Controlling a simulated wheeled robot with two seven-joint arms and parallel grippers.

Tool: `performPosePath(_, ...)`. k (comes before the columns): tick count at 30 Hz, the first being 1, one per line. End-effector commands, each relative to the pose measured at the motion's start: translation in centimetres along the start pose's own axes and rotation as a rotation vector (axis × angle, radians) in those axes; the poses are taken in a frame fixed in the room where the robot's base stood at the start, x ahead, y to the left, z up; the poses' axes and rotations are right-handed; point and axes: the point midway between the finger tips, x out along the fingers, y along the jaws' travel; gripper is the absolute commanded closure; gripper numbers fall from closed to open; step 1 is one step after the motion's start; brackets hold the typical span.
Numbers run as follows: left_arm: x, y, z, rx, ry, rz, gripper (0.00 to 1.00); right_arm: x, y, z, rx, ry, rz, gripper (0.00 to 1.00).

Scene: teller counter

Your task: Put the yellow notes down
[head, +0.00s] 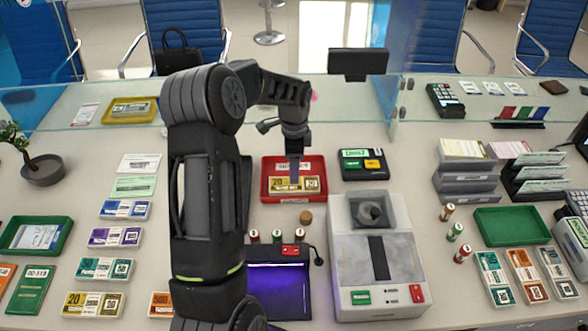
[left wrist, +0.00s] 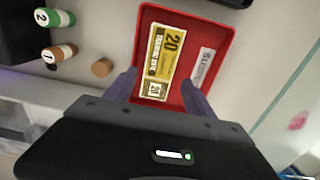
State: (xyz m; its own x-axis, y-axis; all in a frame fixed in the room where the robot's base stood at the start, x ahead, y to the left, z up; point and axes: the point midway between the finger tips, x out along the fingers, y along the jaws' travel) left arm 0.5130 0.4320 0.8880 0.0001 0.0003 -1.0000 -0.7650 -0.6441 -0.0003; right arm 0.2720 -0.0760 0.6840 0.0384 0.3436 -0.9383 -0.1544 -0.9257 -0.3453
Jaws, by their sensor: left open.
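A bundle of yellow notes (head: 311,184) marked 20 lies flat in the red tray (head: 266,194) in the middle of the counter. In the left wrist view the yellow notes (left wrist: 165,50) lie in the red tray (left wrist: 212,33) beside a white label strip (left wrist: 203,66). My left gripper (head: 295,180) points down over the tray. In the left wrist view its two purple fingers (left wrist: 160,78) are apart, on either side of the notes, with visible space between fingers and notes. My right gripper is not in view.
A grey machine (head: 350,270) stands right of the tray, with a black case (head: 364,164) behind it. Small rolls (head: 277,236) and a cork-like cylinder (head: 306,217) stand in front. A glass screen (head: 70,108) runs behind. Another yellow bundle (head: 94,304) lies front left.

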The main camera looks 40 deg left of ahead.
Motion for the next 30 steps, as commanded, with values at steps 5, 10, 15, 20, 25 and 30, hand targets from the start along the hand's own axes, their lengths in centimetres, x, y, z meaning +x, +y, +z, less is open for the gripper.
performPosePath(5,-4.0,0.0,0.0,0.0,0.001,-0.001,0.37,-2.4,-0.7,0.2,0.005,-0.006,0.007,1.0)
performPosePath(10,-5.3,0.0,0.0,0.0,0.0,0.001,0.37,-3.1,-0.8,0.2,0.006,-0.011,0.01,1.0)
performPosePath(15,-5.3,0.0,0.0,0.0,0.0,0.001,0.37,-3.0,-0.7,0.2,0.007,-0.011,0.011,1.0)
performPosePath(20,-5.3,0.0,0.0,0.0,0.0,0.001,0.37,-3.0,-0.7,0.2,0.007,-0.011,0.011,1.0)
performPosePath(25,-5.3,0.0,0.0,0.0,0.0,0.001,0.37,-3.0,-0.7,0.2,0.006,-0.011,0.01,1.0)
performPosePath(30,-5.3,0.0,0.0,0.0,0.0,0.001,0.37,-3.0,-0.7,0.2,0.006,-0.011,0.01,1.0)
